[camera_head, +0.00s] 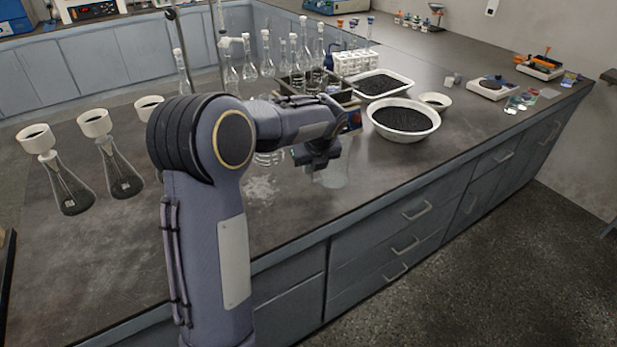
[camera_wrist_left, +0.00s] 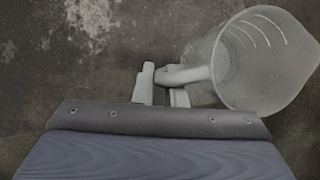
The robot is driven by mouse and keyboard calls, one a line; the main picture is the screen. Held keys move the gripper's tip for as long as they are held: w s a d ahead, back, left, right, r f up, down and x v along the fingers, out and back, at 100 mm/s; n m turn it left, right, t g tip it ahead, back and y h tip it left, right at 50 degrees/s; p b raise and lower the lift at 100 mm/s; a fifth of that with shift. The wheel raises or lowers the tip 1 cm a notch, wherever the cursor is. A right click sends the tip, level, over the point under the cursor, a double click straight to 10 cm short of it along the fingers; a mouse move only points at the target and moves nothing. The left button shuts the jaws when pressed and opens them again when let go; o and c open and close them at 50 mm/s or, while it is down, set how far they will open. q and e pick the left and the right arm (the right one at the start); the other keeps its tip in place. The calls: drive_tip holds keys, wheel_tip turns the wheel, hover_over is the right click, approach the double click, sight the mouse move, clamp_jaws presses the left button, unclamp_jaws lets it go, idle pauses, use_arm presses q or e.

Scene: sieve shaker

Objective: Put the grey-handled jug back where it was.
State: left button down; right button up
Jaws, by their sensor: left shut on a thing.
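The grey-handled jug (camera_wrist_left: 265,62) is a clear, translucent beaker-like vessel with a pouring lip and pale graduation marks. It fills the upper right of the left wrist view, seen from above, and looks empty. Its grey handle (camera_wrist_left: 192,74) points left, between the fingers of my left gripper (camera_wrist_left: 165,86), which is shut on it. In the head view the jug (camera_head: 333,175) shows faintly beside and below my left gripper (camera_head: 318,163), near the bench's front edge. I cannot tell whether its base touches the bench. My right gripper is not in view.
A white basin of dark grains (camera_head: 403,117) stands to the right, with a white tray (camera_head: 381,83) behind it. Several glass flasks (camera_head: 268,62) stand behind my arm. Funnel-topped conical flasks (camera_head: 122,178) stand at left. The dark bench (camera_head: 410,160) is clear towards the front right.

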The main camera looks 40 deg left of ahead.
use_arm(q)
drive_tip(key=shift+a+f, duration=0.25)
drive_tip(key=shift+f, duration=0.05)
drive_tip(key=f, duration=0.3)
drive_tip(key=shift+a+f, duration=0.2)
drive_tip(key=shift+f, duration=0.05)
drive_tip(key=c, duration=1.5)
unclamp_jaws()
drive_tip(key=shift+r, duration=0.1)
